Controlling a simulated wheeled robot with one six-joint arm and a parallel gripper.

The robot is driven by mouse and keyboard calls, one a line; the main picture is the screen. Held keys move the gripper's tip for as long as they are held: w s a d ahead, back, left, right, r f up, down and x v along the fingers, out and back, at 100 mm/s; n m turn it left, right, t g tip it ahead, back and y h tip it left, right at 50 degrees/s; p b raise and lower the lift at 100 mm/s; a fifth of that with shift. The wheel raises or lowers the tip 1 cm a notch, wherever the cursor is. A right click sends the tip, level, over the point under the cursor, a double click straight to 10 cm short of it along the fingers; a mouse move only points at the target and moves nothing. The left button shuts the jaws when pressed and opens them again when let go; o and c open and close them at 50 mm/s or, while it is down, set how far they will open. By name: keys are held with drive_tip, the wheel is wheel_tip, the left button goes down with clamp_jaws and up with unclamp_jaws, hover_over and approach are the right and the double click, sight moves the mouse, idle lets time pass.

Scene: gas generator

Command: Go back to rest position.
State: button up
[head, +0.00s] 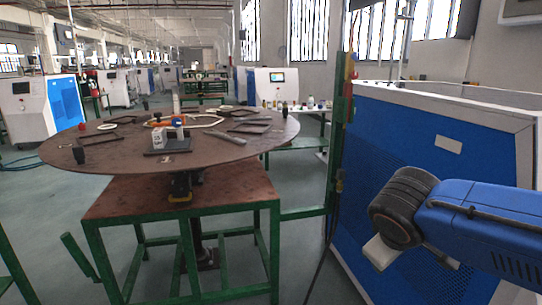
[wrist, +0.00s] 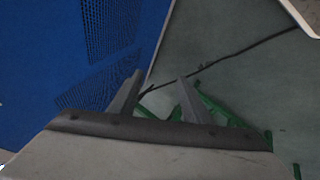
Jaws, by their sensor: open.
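My gripper (wrist: 158,98) shows in the wrist view with its two grey fingers apart and nothing between them. It points down past the blue side of a machine toward the grey floor. In the head view my blue arm reaches in from the right, in front of the blue and white machine (head: 440,135); the gripper's fingers cannot be made out there. No object is in contact with the fingers.
A round brown table (head: 100,168) on a green frame stands at the left, with small parts and frames on it. A green post (head: 338,150) stands between table and machine. A dark cable (wrist: 235,52) crosses the floor.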

drive_tip(key=s+d+f+m+g+y, duration=0.1)
drive_tip(key=s+d+f+m+y, duration=0.1)
drive_tip(key=s+f+m, duration=0.4)
drive_tip(key=shift+s+d+f+y, duration=0.2)
drive_tip(key=shift+s+d+y, duration=0.3)
drive_tip(key=shift+s, duration=1.5)
drive_tip(key=shift+a, duration=0.15)
